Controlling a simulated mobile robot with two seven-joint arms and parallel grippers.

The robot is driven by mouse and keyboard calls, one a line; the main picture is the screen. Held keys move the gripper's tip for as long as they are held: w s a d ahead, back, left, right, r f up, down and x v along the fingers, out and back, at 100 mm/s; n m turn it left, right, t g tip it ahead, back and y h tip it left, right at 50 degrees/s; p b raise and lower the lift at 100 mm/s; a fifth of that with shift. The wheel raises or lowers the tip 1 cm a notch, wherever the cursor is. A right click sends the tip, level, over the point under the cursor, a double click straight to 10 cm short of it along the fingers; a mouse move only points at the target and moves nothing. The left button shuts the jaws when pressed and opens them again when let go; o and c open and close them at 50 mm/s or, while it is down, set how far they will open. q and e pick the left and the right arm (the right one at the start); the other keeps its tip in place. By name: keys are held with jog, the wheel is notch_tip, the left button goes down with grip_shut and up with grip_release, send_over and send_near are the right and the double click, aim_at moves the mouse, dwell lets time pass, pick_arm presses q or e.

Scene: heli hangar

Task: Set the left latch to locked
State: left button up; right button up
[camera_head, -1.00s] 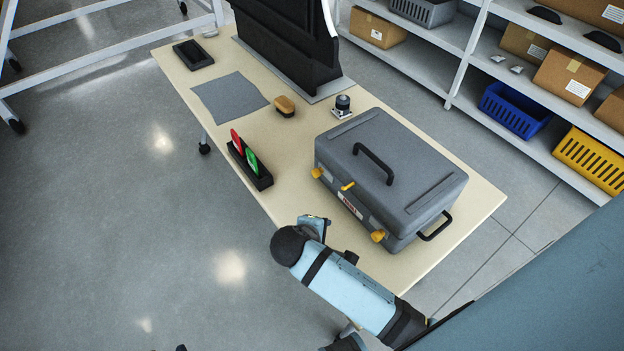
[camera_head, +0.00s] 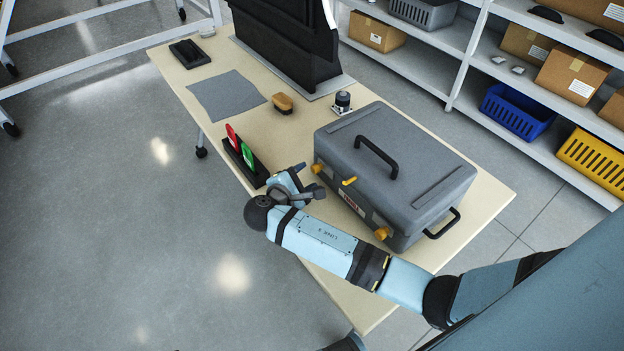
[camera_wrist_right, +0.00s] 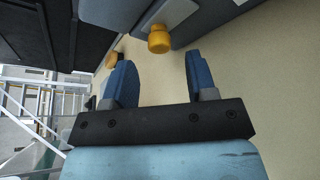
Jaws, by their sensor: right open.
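The grey case (camera_head: 395,170) lies shut on the table, with a black handle on its lid. Its left latch (camera_head: 317,168) is a yellow knob at the left end of the front face; its setting is too small to read. The right latch (camera_head: 381,233) is a similar yellow knob near the other end. My right gripper (camera_head: 309,180) is open and empty, in front of the left latch. In the right wrist view a yellow knob (camera_wrist_right: 159,40) shows ahead of the open fingers (camera_wrist_right: 160,78), apart from them. My left gripper is not in view.
A yellow lever (camera_head: 349,181) sits between the latches. A black holder (camera_head: 258,176) with red and green cards stands close left of my gripper. A brush (camera_head: 283,103), a grey cloth (camera_head: 228,95) and a small black-topped device (camera_head: 342,104) lie farther back on the table (camera_head: 480,205).

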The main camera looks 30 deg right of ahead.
aim_at(315, 172)
jog(key=b+x, duration=0.1)
jog(key=x, duration=0.1)
jog(key=shift+w+d+f, duration=0.2)
jog(key=shift+d+f, duration=0.1)
jog(key=shift+w+d+b, duration=0.15)
jog(key=shift+d+b, duration=0.2)
jog(key=shift+b, duration=0.05)
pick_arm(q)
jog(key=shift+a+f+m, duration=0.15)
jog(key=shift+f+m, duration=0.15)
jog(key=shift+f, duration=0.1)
pick_arm(e)
jog(key=shift+w+d, duration=0.15)
jog(key=shift+d, duration=0.05)
grip_shut()
jog(key=shift+s+r+p, duration=0.2)
jog(key=shift+s+p, duration=0.3)
jog(key=shift+p, duration=0.2)
jog(key=shift+s+d+r+p, duration=0.1)
jog(key=shift+s+d+p, duration=0.1)
jog(key=shift+s+p, duration=0.8)
jog(key=shift+s, duration=0.2)
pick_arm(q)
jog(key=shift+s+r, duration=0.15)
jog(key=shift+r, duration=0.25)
pick_arm(e)
jog(key=shift+f, duration=0.35)
